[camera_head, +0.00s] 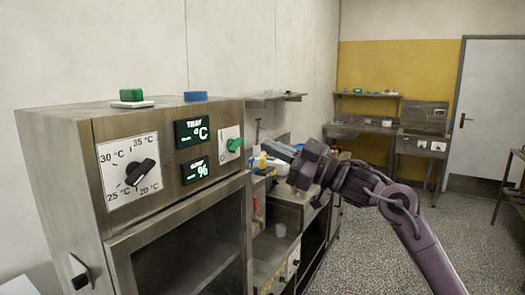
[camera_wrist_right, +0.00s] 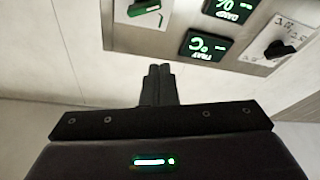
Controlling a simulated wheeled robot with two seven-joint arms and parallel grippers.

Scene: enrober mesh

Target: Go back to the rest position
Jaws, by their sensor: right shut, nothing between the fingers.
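My right arm comes in from the right in the head view. Its gripper (camera_head: 278,150) is held up in the air to the right of the steel cabinet's control panel, apart from it. In the right wrist view the two dark fingers (camera_wrist_right: 160,82) are together, with nothing between them. The panel shows upside down at the top of the right wrist view, with a display (camera_wrist_right: 205,46). My left gripper is not in view.
A green block on a white piece and a blue block (camera_head: 195,96) sit on the cabinet top. A back bench (camera_head: 360,130) and door (camera_head: 490,110) stand behind. The speckled floor is open.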

